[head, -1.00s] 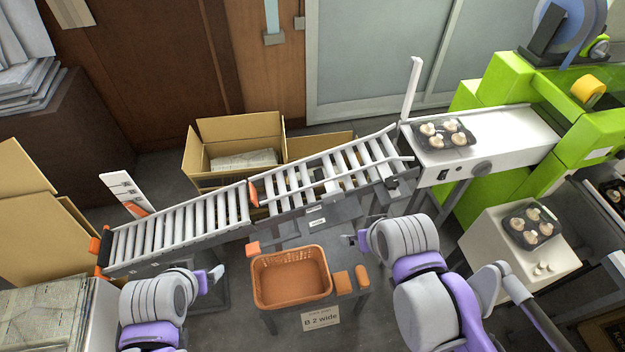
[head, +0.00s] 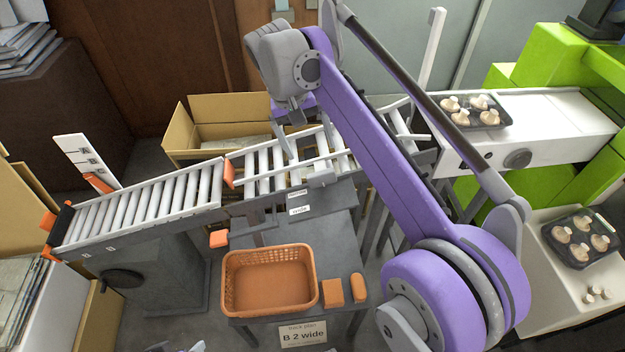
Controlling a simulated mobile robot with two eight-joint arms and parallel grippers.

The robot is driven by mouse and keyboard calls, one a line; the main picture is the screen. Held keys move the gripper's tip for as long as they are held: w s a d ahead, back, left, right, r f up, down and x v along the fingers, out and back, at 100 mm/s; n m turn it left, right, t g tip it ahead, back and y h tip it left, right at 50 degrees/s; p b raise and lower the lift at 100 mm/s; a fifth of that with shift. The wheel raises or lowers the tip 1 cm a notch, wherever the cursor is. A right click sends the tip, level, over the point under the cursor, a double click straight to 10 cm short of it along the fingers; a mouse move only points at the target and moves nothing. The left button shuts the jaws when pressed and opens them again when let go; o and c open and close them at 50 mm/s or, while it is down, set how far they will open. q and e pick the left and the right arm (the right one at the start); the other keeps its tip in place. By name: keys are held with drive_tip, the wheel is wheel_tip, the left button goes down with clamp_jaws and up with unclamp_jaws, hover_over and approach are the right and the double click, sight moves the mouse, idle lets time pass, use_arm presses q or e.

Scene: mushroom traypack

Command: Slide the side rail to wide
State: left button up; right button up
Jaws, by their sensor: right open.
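The roller conveyor (head: 140,205) runs from the lower left up to the white infeed table. A pale side rail (head: 300,163) lies along its right section, partly hidden by my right arm. A small label (head: 299,210) on the frame below seems to read "wide". A sign (head: 303,335) on the stand reads "B 2 wide". My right gripper (head: 304,148) reaches down over this section, jaws apart, one finger each side of the middle rollers. I cannot tell whether it touches the rail. Only a tip of my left gripper (head: 190,348) shows at the bottom edge.
An orange basket (head: 270,310) and small orange blocks (head: 333,291) stand on the grey stand in front. Trays of mushrooms sit on the white table (head: 550,125) and lower right counter. An open carton (head: 190,145) is behind the conveyor. An orange stop (head: 228,174) splits the sections.

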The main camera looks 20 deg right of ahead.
sight(320, 172)
drive_tip(key=shift+f, duration=0.65)
drive_tip(key=b+x, duration=0.2)
drive_tip(key=x, duration=0.7)
drive_tip(key=shift+s+f+b, duration=0.1)
drive_tip(key=shift+f+b, duration=0.05)
drive_tip(key=shift+b, duration=0.25)
